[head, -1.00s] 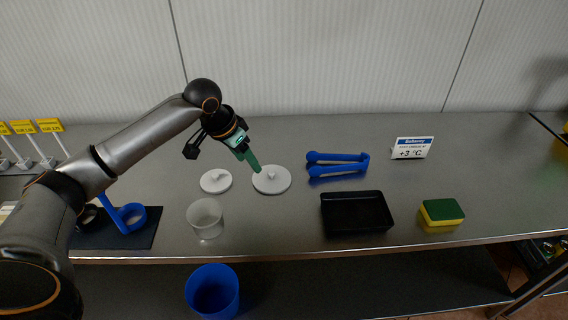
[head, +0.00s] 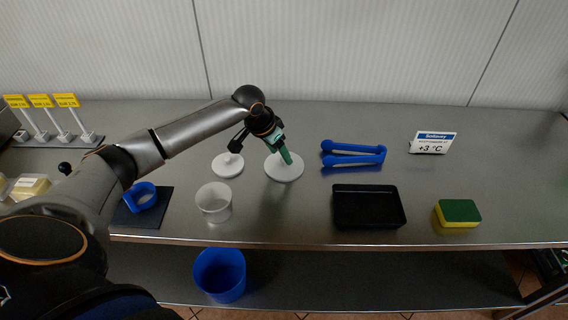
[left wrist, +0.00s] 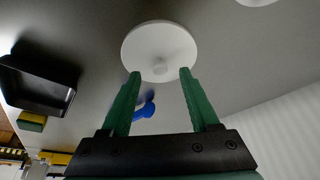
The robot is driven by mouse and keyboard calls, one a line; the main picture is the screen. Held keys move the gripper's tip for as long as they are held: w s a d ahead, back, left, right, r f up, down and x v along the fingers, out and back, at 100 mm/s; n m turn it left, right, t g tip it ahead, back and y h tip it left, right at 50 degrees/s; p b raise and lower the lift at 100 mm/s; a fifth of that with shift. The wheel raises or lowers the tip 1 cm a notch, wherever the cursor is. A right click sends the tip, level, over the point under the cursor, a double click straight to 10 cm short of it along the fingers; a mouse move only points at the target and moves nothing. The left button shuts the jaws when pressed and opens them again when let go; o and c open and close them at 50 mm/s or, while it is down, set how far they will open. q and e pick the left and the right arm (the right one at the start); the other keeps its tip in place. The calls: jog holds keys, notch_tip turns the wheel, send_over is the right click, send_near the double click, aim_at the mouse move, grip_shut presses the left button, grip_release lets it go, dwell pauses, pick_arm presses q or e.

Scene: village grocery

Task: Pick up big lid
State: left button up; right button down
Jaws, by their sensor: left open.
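The big lid (head: 284,172) is a white disc with a small knob, lying flat on the steel counter in the head view. It also shows in the left wrist view (left wrist: 150,40), with its knob between my fingertips as seen from there. My left gripper (head: 288,158) has green fingers and is over the lid, partly hiding it and its knob. The fingers are apart, and contact with the knob cannot be told. A smaller white lid (head: 227,168) lies just to the left. My right gripper is not in view.
A translucent cup (head: 214,203) stands in front of the lids. Blue tongs (head: 353,159), a black tray (head: 345,222) and a sponge (head: 457,211) lie to the right. A blue bin (head: 220,277) is below the counter's front edge.

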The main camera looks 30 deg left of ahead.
aim_at(284, 163)
pick_arm(q)
jog(key=shift+x, duration=1.35)
grip_shut()
